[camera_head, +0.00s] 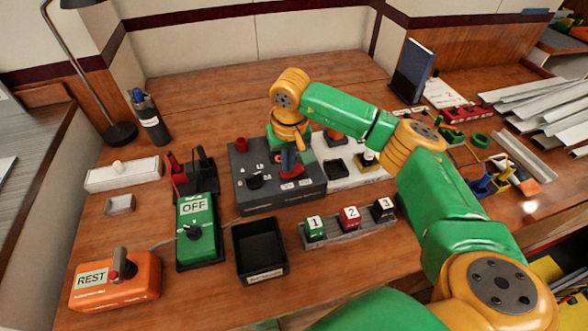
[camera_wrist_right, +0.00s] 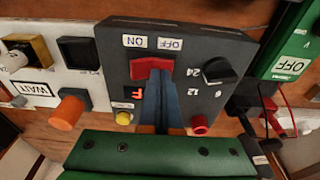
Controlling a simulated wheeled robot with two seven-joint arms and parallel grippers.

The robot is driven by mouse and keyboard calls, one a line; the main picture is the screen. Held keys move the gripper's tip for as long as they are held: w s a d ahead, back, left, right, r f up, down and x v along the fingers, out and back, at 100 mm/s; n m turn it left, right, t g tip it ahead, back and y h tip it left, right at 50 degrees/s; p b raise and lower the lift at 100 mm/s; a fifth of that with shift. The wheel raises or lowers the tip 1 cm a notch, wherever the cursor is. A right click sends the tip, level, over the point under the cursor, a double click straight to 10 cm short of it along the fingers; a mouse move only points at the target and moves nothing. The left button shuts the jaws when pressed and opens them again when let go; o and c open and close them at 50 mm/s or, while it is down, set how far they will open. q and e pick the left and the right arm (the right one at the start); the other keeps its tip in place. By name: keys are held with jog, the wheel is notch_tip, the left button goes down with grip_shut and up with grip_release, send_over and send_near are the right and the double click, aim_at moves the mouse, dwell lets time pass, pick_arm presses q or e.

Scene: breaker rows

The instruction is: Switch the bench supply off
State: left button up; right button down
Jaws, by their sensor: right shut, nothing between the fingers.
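The bench supply (camera_head: 268,204) is a dark grey box near the middle of the bench. In the wrist view its panel (camera_wrist_right: 195,32) has a red rocker switch (camera_wrist_right: 143,70) below ON and OFF labels, which appear upside down. A black knob (camera_wrist_right: 217,71) sits by the marks 24 and 12. My right gripper (camera_head: 289,166) is shut and empty, pointing down at the panel. In the wrist view its blue fingertips (camera_wrist_right: 155,66) are at the rocker's OFF-side end and cover part of it. I cannot tell whether they touch. My left gripper is not in view.
A green box (camera_head: 197,243) showing OFF stands left of the supply, with an orange REST box (camera_head: 115,282) at front left. A black tray (camera_head: 259,248) and numbered blocks 1, 2, 3 (camera_head: 349,218) are in front. A white panel (camera_wrist_right: 68,84) adjoins the supply.

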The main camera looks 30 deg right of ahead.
notch_tip(320, 180, up, 7)
jog(key=p, duration=0.5)
dwell(0.3)
